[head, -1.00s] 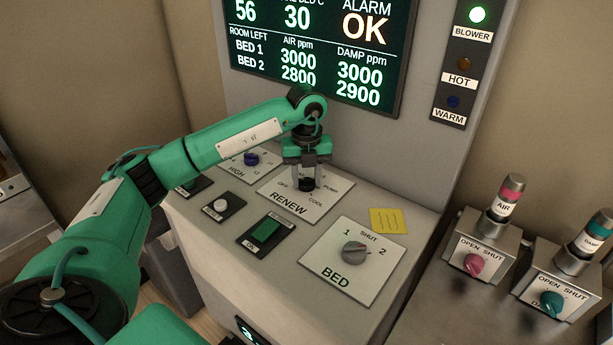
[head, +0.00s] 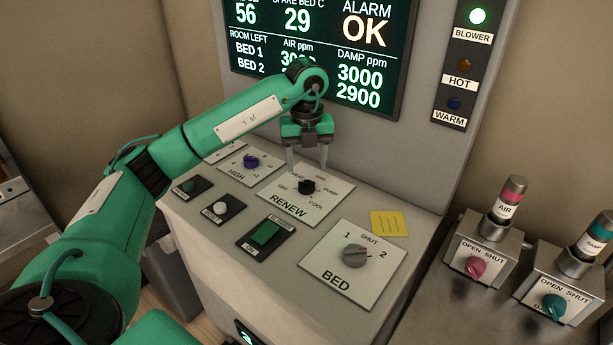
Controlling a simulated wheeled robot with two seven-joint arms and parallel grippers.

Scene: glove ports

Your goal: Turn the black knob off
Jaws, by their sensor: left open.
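The black knob (head: 306,187) stands on the white RENEW plate (head: 290,206) on the sloping grey console. Labels ring it, with OFF at its left and COOL at its lower right. I cannot tell which label it points to. My left gripper (head: 307,167) is open and empty, pointing down just above and behind the knob, with its two fingers apart and clear of it. My right gripper is not in view.
On the same console are a blue knob (head: 251,161), a grey BED knob (head: 355,256), a green switch (head: 266,233) and a yellow note (head: 389,223). A display (head: 330,50) rises behind. Pink (head: 475,267) and teal (head: 554,306) valve knobs stand at right.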

